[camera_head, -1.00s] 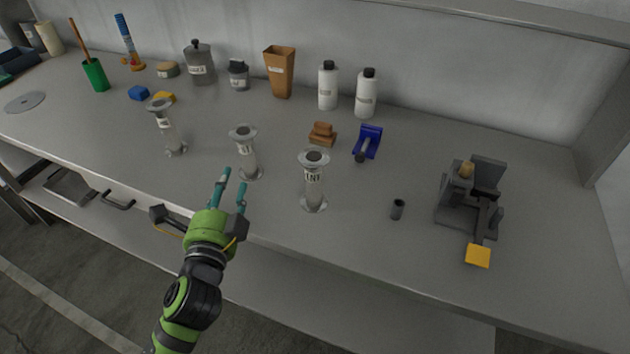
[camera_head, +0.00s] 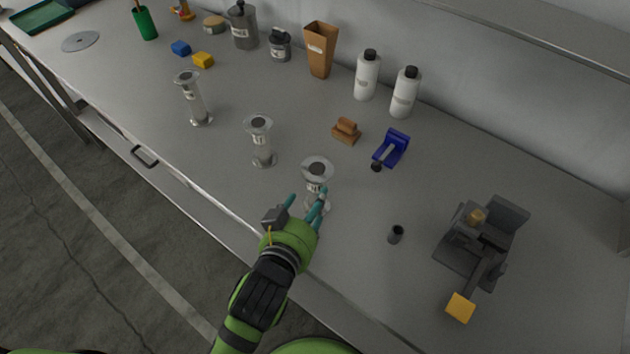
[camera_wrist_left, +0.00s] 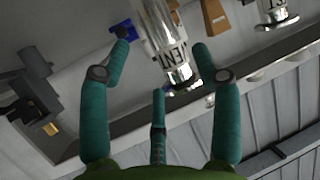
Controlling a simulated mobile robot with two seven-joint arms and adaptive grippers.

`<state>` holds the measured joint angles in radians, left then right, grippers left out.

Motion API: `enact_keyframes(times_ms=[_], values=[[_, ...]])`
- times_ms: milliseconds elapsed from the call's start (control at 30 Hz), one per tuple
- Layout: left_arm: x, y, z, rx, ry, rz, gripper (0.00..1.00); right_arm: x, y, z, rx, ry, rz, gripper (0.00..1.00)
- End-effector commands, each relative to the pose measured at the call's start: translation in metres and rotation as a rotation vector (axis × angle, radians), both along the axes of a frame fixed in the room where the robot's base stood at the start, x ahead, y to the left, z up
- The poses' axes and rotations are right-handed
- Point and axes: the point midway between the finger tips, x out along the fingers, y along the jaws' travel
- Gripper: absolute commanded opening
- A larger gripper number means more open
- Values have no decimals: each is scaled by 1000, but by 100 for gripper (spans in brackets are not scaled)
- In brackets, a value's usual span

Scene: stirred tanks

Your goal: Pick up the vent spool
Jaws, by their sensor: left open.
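The vent spool (camera_head: 315,170) is a shiny metal cylinder with a wide flange at each end. It stands upright near the bench's front edge, the rightmost of three similar spools. In the left wrist view the spool (camera_wrist_left: 166,35) shows its "VENT" label between my fingers. My left gripper (camera_head: 307,203) is open at the spool's near side, its fingers overlapping the spool's lower part in the head view. I cannot tell whether they touch it. The other spools, a middle one (camera_head: 261,142) and a left one (camera_head: 193,98), stand apart to the left. My right gripper is out of view.
A small dark cup (camera_head: 396,234) and a grey fixture (camera_head: 466,245) with a yellow pad stand to the right. Brown blocks (camera_head: 346,131) and a blue holder (camera_head: 392,148) lie behind. White bottles (camera_head: 367,76) stand farther back. The bench (camera_head: 225,160) is clear between the left spools.

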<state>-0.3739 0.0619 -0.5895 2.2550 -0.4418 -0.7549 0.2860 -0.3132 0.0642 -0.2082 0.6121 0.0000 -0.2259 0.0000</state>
Motion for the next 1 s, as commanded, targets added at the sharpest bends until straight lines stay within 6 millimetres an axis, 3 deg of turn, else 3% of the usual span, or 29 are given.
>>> enact_keyframes(times_ms=[167, 467, 600, 867, 900, 1000], values=[[14, -5, -5, -1, -3, 0, 64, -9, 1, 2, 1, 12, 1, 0], [51, -16, -20, 2, -3, 0, 64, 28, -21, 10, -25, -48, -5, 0], [64, -20, -26, 1, -3, -1, 64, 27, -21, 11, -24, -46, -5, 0], [66, -21, -28, 0, -2, 0, 64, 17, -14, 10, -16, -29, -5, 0], [66, -21, -28, 0, -2, 0, 60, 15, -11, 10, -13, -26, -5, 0], [66, -21, -28, 0, -2, 0, 20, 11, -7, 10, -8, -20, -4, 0]])
